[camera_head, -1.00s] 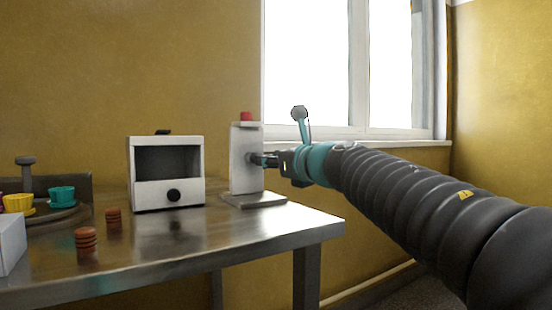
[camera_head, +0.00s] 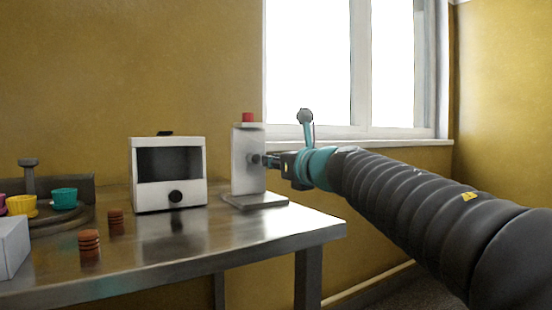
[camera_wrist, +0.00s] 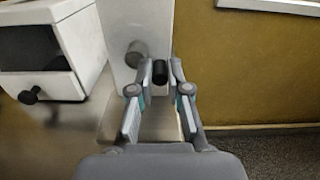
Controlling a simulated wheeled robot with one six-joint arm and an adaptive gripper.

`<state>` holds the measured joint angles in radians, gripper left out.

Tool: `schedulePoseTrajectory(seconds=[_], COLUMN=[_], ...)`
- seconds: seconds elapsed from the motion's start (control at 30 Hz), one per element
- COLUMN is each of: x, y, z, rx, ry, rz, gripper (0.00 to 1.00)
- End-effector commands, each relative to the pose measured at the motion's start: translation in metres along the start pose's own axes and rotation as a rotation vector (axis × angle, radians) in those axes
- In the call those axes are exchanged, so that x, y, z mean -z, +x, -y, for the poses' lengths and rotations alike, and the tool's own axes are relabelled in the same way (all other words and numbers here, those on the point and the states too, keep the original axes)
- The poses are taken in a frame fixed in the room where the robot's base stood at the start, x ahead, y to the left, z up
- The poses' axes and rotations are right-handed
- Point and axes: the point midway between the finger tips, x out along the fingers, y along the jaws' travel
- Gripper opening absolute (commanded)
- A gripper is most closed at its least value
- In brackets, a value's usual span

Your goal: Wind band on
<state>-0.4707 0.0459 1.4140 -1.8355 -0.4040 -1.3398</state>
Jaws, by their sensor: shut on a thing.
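A white upright stand (camera_head: 248,175) with a flat base plate stands at the right end of the metal table. It has a red block (camera_head: 247,117) on top. In the wrist view the stand (camera_wrist: 130,25) has a grey round hub (camera_wrist: 137,53) on its face. My gripper (camera_head: 272,161) is at the stand's right side. In the wrist view my gripper (camera_wrist: 160,75) is shut on a short black knob (camera_wrist: 160,72) beside the hub. The link between knob and hub is hidden. I cannot make out a band.
A white box (camera_head: 169,195) with a dark opening and black dial stands left of the stand. Brown stacked pieces (camera_head: 89,244), coloured cups (camera_head: 64,198) and a pale block (camera_head: 12,245) are further left. The table (camera_head: 215,238) ends just right of the stand; a window is behind.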

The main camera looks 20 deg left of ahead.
Motion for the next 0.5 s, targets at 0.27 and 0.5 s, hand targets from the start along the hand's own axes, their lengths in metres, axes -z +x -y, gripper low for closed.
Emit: schedulePoseTrajectory(seconds=[0.27,0.5], x=[0.003,0.008], y=[0.001,0.001], z=[-0.003,-0.006], rx=[-0.002,-0.004], ry=[0.225,0.454], rz=[-0.002,-0.003], gripper=[0.0,0.0])
